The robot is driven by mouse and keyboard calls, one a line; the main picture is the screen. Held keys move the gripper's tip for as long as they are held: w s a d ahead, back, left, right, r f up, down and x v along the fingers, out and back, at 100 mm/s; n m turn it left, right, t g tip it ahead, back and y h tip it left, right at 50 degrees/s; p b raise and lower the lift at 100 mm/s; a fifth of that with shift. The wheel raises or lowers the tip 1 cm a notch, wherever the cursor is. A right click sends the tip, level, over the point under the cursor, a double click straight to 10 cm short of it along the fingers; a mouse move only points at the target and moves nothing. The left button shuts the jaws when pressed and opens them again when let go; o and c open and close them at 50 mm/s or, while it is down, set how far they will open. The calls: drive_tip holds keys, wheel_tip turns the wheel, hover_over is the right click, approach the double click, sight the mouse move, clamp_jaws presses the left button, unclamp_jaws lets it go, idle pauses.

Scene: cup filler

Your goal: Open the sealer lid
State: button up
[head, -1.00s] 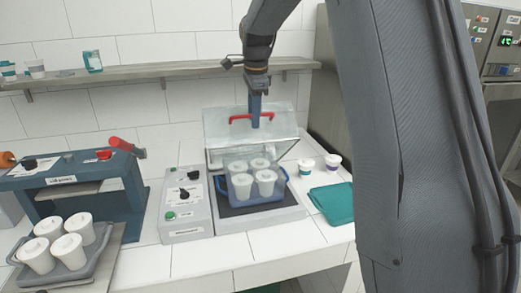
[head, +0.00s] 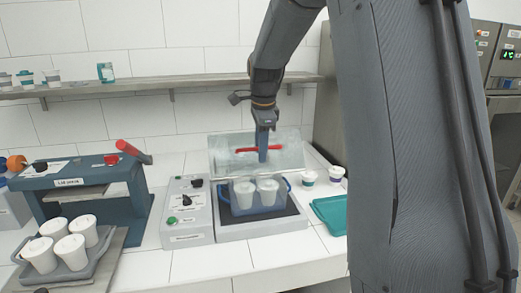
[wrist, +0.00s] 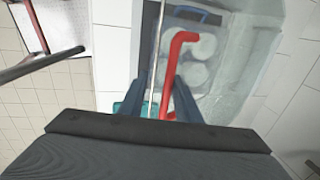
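The sealer lid (head: 225,158) is a clear panel with a red handle (head: 274,148). It stands raised and tilted at the back of the sealer (head: 262,232). My gripper (head: 263,157) is at the handle. In the wrist view the red handle (wrist: 176,52) passes between my two fingers (wrist: 164,80). The fingers are apart; the bar lies close to the right one with a gap at the left one. A blue tray (head: 228,207) with white cups (head: 267,192) sits on the sealer below the lid. Cups also show through the clear lid (wrist: 240,75) in the wrist view.
A control box (head: 187,212) stands left of the sealer. Farther left are a blue press (head: 75,190) and a grey tray (head: 78,268) of cups. A teal tray (head: 330,214) and small cups (head: 309,177) stand to the right. A shelf (head: 150,90) runs along the wall behind.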

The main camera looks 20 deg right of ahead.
drive_tip(key=shift+r, duration=0.1)
drive_tip(key=w+r+p, duration=0.3)
drive_tip(key=r+p, duration=0.3)
drive_tip(key=r, duration=0.2)
drive_tip(key=shift+d+r, duration=0.15)
drive_tip(key=shift+d, duration=0.15)
idle(0.5)
idle(0.4)
